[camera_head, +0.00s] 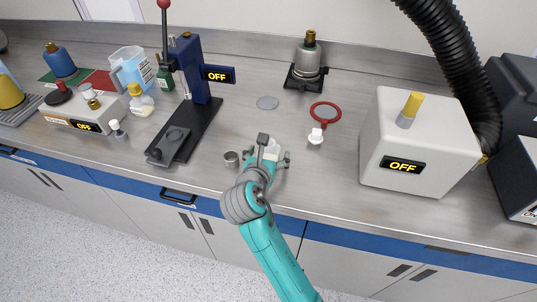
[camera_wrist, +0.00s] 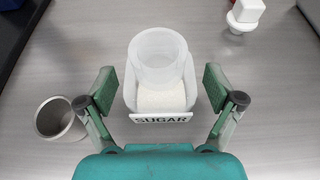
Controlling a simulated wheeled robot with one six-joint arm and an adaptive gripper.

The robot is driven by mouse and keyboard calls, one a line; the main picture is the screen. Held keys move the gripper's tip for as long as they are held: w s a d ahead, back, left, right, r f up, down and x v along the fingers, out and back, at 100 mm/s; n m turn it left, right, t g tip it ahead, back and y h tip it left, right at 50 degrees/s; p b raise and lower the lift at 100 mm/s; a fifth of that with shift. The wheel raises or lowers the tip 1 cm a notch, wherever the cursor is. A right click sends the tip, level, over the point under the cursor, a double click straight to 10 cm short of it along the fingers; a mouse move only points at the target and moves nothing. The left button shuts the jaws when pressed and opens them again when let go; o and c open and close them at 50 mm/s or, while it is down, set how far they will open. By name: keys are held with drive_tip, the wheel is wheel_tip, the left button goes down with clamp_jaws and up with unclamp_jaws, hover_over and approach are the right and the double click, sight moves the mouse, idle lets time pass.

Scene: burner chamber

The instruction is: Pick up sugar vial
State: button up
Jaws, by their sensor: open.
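The sugar vial (camera_wrist: 160,85) is a translucent white container with white contents and a label reading SUGAR. In the wrist view it stands between the two fingers of my open gripper (camera_wrist: 160,95), with a gap on each side. In the head view my gripper (camera_head: 268,160) is over the front of the counter, and the vial (camera_head: 271,148) shows as a pale shape, partly hidden by the gripper.
A small metal cup (camera_head: 231,159) stands close on the left of my gripper. A small white-capped item (camera_head: 316,136) and a red ring (camera_head: 325,112) lie to the right. A press (camera_head: 190,90) stands left, a white burner box (camera_head: 417,140) right.

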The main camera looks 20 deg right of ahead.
drive_tip(key=shift+c, duration=0.3)
drive_tip(key=c, duration=1.1)
wheel_tip(320, 180, up, 10)
